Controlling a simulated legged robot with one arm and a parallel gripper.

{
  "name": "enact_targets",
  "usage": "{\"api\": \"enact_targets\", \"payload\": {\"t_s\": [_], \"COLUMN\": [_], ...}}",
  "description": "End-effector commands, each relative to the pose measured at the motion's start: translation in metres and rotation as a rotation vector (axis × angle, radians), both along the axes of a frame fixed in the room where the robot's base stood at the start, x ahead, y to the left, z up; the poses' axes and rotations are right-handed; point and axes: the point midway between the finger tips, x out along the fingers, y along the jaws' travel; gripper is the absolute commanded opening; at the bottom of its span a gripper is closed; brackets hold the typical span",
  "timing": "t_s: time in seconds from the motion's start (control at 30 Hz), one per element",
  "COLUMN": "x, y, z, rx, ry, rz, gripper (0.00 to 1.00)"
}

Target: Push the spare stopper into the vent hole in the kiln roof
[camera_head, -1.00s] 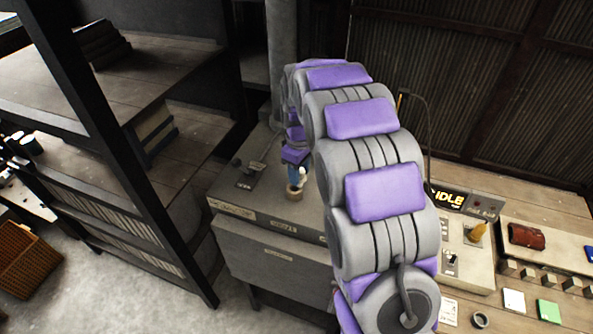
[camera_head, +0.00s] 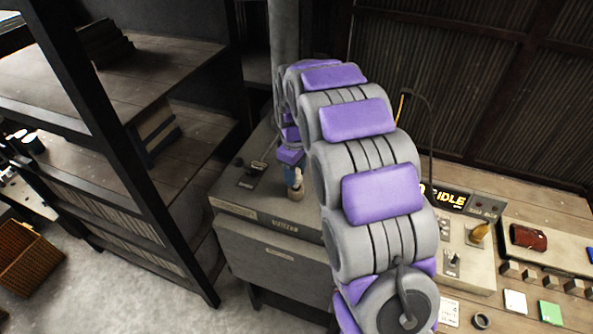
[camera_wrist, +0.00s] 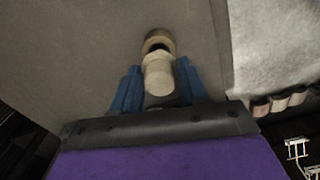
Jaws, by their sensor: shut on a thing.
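My gripper (camera_head: 291,172) has blue fingers and is shut on the spare stopper (camera_wrist: 158,76), a pale, round-ended plug. In the wrist view the stopper sits between the fingers (camera_wrist: 158,92), pointing toward the vent hole (camera_wrist: 157,41). The vent hole has a tan raised collar with a dark opening, partly hidden behind the stopper. The grey kiln roof (camera_head: 245,205) lies under my gripper, and also shows in the wrist view (camera_wrist: 90,50). The stopper's tip overlaps the collar's near edge in view; I cannot tell whether they touch.
A small lever panel (camera_head: 250,175) stands on the roof to the left. A dark shelf rack (camera_head: 130,180) is further left. A vertical pipe (camera_head: 283,35) rises behind.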

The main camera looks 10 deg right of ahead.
Motion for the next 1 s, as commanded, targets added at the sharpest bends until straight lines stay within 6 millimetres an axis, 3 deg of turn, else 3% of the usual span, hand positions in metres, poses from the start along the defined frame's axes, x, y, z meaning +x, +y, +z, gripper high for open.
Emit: {"api": "enact_targets", "payload": {"t_s": [1.0], "x": [0.000], "y": [0.002], "z": [-0.010], "rx": [0.001], "ry": [0.001], "rz": [0.000], "gripper": [0.12]}}
